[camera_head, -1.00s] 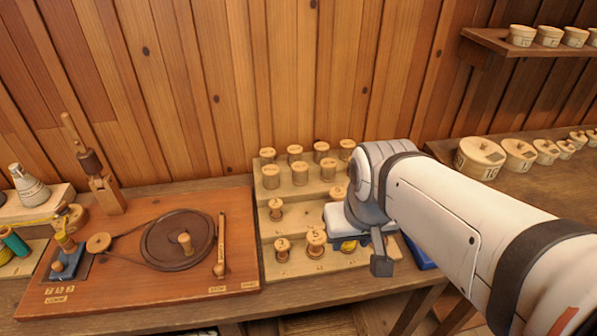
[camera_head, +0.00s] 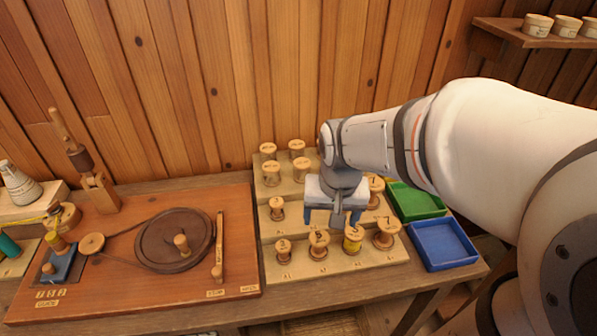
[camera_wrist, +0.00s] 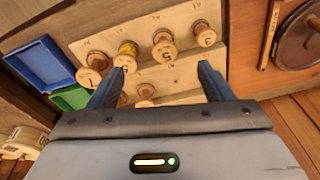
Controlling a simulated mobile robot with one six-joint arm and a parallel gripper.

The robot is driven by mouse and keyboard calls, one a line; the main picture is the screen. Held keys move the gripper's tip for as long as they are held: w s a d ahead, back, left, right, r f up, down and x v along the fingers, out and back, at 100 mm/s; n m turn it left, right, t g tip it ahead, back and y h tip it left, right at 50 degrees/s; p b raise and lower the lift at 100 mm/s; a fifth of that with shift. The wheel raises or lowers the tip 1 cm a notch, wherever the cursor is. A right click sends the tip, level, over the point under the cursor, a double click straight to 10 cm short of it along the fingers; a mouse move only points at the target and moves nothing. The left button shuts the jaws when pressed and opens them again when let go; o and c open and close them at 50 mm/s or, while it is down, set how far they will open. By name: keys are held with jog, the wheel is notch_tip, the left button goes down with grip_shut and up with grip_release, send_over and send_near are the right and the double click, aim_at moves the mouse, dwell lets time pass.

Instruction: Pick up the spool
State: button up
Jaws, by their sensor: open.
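Several turned spools stand upright on a stepped wooden rack (camera_head: 330,268). In the head view the front step holds a spool marked 3 (camera_head: 284,251), one marked 5 (camera_head: 319,244), a yellow-wound spool (camera_head: 353,239) and one marked 7 (camera_head: 386,233). A smaller spool (camera_head: 277,208) and a larger one (camera_head: 375,190) stand on the middle step. My gripper (camera_head: 332,218) is open, pointing down over the rack's middle, and hides part of that step. In the wrist view the open jaws (camera_wrist: 162,70) have nothing between them; the 5 spool (camera_wrist: 165,46) appears just beyond them.
A green tray (camera_head: 416,203) and a blue tray (camera_head: 443,244) lie right of the rack. Wooden pots (camera_head: 271,173) stand on its top step. A board with a dark wheel (camera_head: 172,240) is on the left. The plank wall is behind.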

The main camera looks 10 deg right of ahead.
aim_at(320, 237)
jog(key=w+f+m, duration=0.1)
jog(key=w+f, duration=0.1)
jog(key=f, duration=0.2)
jog(key=w+f+m+g+b, duration=0.1)
jog(key=w+f, duration=0.1)
jog(key=f, duration=0.2)
jog(key=w+f+m, duration=0.1)
jog(key=w+f, duration=0.2)
jog(key=f, duration=0.1)
jog(key=shift+a+f+g+b, duration=0.25)
jog(key=shift+f+g+b, duration=0.05)
jog(key=shift+g+b, duration=0.1)
jog(key=shift+w+d+f+p, duration=0.1)
jog(key=shift+d+f+p, duration=0.1)
jog(key=shift+f, duration=1.75)
jog(key=shift+w+d+f+p, duration=0.1)
jog(key=shift+d+f, duration=0.1)
jog(key=shift+f, duration=1.75)
jog(key=shift+c, duration=0.5)
jog(key=c, duration=1)
